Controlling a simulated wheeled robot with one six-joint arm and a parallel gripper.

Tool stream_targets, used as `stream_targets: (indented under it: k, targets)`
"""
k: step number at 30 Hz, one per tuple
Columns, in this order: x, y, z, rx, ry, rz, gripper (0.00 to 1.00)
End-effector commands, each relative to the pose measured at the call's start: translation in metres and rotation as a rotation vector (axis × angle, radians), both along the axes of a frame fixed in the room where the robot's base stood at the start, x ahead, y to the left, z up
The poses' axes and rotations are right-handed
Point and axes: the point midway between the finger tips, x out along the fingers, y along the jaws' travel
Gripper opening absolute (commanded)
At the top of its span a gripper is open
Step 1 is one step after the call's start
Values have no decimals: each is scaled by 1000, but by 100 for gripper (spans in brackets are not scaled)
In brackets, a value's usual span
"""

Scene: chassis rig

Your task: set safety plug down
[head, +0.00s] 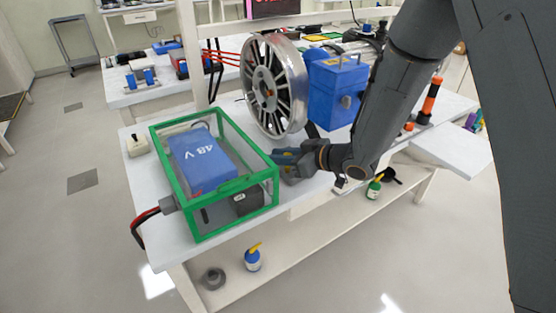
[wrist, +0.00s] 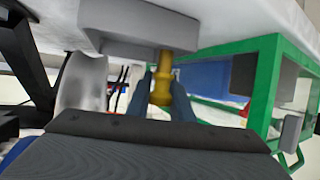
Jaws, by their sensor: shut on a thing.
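The safety plug is a small yellow, ridged piece (wrist: 162,88) in the wrist view. My gripper (wrist: 162,76) is shut on it, one blue-grey finger on each side. The plug's far end meets the edge of a grey block (wrist: 135,28) in the picture; I cannot tell whether they touch. The block is against the white tabletop (wrist: 225,12), which shows at the top of this tilted view. In the head view my gripper (head: 283,158) is low over the table, just right of the green-framed case (head: 276,190). The plug is not clear there.
The case holds a blue 48 V battery (head: 203,160). A chrome wheel (head: 262,85) stands behind my gripper, with a blue box (head: 337,95) to its right. Bottles (head: 253,258) stand on the lower shelf. Some bare tabletop (head: 310,190) shows in front.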

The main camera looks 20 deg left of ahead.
Motion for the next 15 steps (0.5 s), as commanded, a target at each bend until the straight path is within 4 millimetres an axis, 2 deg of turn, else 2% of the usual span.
stream_targets:
  k: [2, 6, 15]
  targets:
    - [0, -1, -11, 0, 2, -1, 0]
    - [1, -1, -18, 1, -2, -1, 0]
    - [1, -1, -19, 1, -2, -1, 0]
